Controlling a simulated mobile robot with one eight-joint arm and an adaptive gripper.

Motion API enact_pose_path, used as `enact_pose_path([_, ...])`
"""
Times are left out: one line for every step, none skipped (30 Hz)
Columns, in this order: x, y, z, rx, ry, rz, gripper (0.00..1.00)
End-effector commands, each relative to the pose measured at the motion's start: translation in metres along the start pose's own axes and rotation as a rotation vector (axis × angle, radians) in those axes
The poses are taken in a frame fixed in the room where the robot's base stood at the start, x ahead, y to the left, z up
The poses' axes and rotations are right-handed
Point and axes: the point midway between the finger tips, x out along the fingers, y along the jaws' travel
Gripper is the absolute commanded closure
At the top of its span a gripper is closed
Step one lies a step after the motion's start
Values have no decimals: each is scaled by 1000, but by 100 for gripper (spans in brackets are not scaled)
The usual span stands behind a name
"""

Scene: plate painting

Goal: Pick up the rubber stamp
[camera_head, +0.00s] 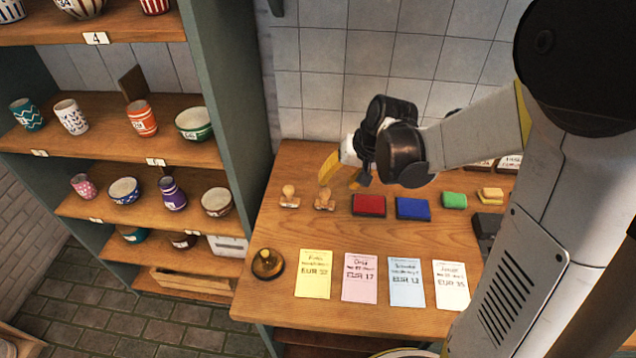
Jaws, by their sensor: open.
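Two rubber stamps with wooden knob handles stand upright at the back left of the wooden table (370,238): a left stamp (289,198) and a right stamp (324,200). My gripper (341,174), with yellow fingertips, is open above the table. In the picture it is just up and right of the right stamp, with one finger close to that stamp's knob. I cannot tell whether it touches it. Nothing shows between the fingers.
A red ink pad (368,205) and a blue ink pad (413,209) lie right of the stamps, then a green block (453,200). A brass bell (268,264) and several price cards (314,273) lie in front. A pottery shelf (228,90) stands left.

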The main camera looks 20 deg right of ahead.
Motion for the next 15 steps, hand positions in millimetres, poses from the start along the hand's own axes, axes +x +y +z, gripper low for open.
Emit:
enact_pose_path([12, 0, 0, -2, -1, -1, 48])
enact_pose_path([17, 0, 1, -3, -1, -1, 48])
enact_pose_path([25, 0, 1, -3, -1, 0, 48])
enact_pose_path([29, 0, 0, -2, 0, 0, 48])
enact_pose_path([34, 0, 0, -2, 0, 0, 48])
enact_pose_path([39, 0, 0, -1, 0, 0, 48])
enact_pose_path([41, 0, 0, -1, 0, 0, 48])
enact_pose_path([44, 0, 0, -1, 0, 0, 48])
enact_pose_path([46, 0, 0, -1, 0, 0, 48])
enact_pose_path([48, 0, 0, -1, 0, 0, 48])
enact_pose_path([50, 0, -1, -2, 0, 0, 48])
enact_pose_path([55, 0, -1, -2, 0, 0, 48])
enact_pose_path([59, 0, -2, -3, 0, 0, 48])
enact_pose_path([64, 0, -2, -3, 0, 0, 48])
enact_pose_path([72, 0, -4, -3, 0, 1, 48])
